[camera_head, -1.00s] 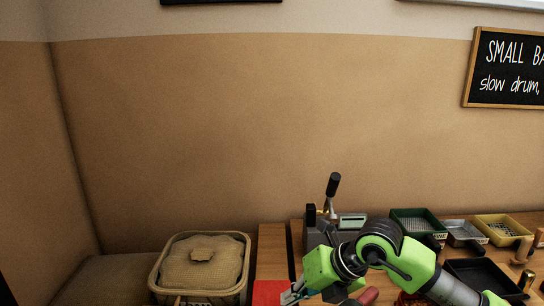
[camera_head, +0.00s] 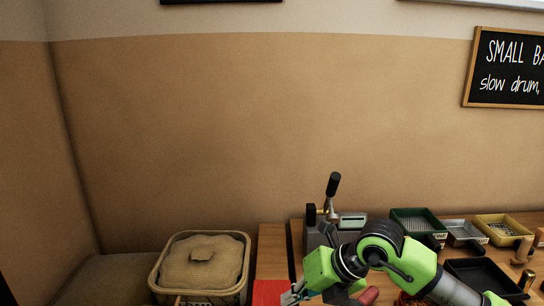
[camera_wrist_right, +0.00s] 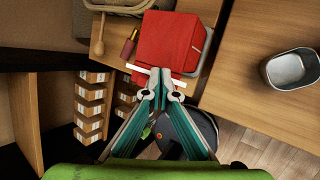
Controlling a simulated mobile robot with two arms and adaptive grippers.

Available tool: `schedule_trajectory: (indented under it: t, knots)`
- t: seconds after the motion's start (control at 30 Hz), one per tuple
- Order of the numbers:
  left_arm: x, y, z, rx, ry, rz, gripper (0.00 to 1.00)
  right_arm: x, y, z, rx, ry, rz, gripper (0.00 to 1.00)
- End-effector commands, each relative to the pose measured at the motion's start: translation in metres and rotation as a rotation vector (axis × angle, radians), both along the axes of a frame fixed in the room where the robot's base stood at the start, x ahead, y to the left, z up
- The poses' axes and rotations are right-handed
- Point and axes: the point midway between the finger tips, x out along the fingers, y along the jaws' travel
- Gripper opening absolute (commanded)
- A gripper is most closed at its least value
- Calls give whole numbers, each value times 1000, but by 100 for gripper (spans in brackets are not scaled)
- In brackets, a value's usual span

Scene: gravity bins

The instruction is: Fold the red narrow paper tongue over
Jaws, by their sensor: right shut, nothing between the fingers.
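A red paper bag (camera_wrist_right: 172,38) stands near the edge of the wooden counter in the right wrist view. Its red top also shows at the bottom of the head view (camera_head: 267,292). A pale strip (camera_wrist_right: 142,69) runs along its near side by my fingertips. My right gripper (camera_wrist_right: 160,82) is shut and empty, with its tips at the near side of the bag; I cannot tell whether they touch it. It also shows in the head view (camera_head: 291,295) at the right of the red top. I cannot make out the narrow tongue separately. My left gripper is not in view.
A covered basket (camera_head: 202,262) stands left of the bag. A lever device (camera_head: 325,232) and several trays, such as the green one (camera_head: 415,222), are at the right.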

Motion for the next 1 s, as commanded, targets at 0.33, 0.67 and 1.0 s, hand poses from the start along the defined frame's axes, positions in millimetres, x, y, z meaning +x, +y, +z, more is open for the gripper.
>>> schedule_trajectory:
  t: [0.33, 0.67, 1.0]
  knots:
    - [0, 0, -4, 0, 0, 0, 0, -11, 0, -1, 0, -1, 1, 0]
    - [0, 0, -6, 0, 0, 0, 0, -13, 0, -3, 0, -1, 1, 0]
    - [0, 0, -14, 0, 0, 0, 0, -23, 0, -9, 0, -1, 1, 0]
